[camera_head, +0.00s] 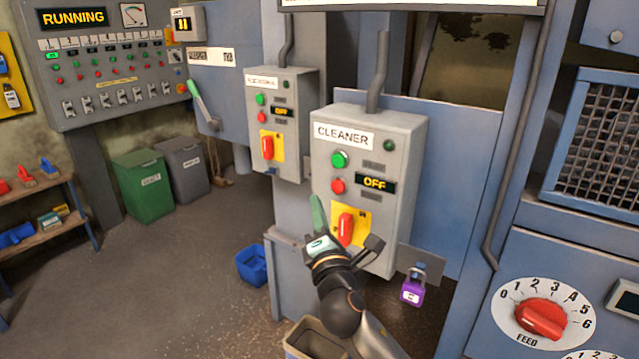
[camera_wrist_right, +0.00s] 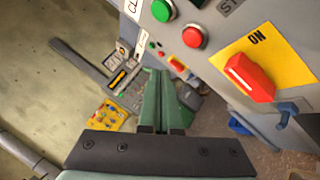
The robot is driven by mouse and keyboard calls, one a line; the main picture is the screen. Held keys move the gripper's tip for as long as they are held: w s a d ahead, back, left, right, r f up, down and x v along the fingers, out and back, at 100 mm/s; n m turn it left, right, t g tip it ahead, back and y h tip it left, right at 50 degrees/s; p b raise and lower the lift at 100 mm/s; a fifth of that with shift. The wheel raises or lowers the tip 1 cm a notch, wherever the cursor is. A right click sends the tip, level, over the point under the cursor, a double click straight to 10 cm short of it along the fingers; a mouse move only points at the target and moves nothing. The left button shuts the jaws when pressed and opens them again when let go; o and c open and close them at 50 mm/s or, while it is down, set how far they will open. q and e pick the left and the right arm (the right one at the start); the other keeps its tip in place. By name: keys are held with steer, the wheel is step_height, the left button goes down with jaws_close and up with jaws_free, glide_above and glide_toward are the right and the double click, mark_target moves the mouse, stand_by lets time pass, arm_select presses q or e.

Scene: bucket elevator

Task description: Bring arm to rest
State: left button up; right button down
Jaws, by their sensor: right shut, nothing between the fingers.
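My right gripper (camera_head: 318,212) is in front of the lower left part of the grey CLEANER box (camera_head: 388,150) in the head view. Its green fingers point up, and they are shut and empty in the right wrist view (camera_wrist_right: 163,100). The red switch handle (camera_head: 345,229) on its yellow plate is just right of the fingers. The wrist view shows this red handle (camera_wrist_right: 249,78) beside the word ON, apart from the fingers. The box's display (camera_head: 375,183) reads OFF. My left gripper is not in view.
A purple padlock (camera_head: 412,291) hangs at the lower right of the CLEANER box. A second grey box (camera_head: 291,125) stands behind it to the left. A blue bin (camera_head: 252,265) and a green bin (camera_head: 143,186) stand on the floor. The floor at left is open.

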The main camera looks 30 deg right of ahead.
steer(key=s+a+f+m+g+y, duration=0.2)
steer(key=f, duration=0.6)
steer(key=s+a+f+m+g+y, duration=0.1)
steer(key=s+a+f+m+y, duration=0.15)
steer(key=f, duration=0.45)
steer(key=s+a+f+m+g+y, duration=0.2)
steer(key=a+f, duration=0.1)
steer(key=f, duration=0.5)
steer(key=s+a+f+m+g+y, duration=0.2)
steer(key=s+a+f+m, duration=0.2)
steer(key=s+f, duration=0.4)
steer(key=s+a+f+m+g+y, duration=0.2)
steer(key=s+a+f+m, duration=0.2)
steer(key=s+f+m, duration=0.3)
steer(key=s+f+p, duration=0.1)
steer(key=s, duration=0.3)
steer(key=shift+a+g, duration=0.3)
steer(key=shift+g, duration=0.1)
steer(key=c, duration=1.5)
jaws_free()
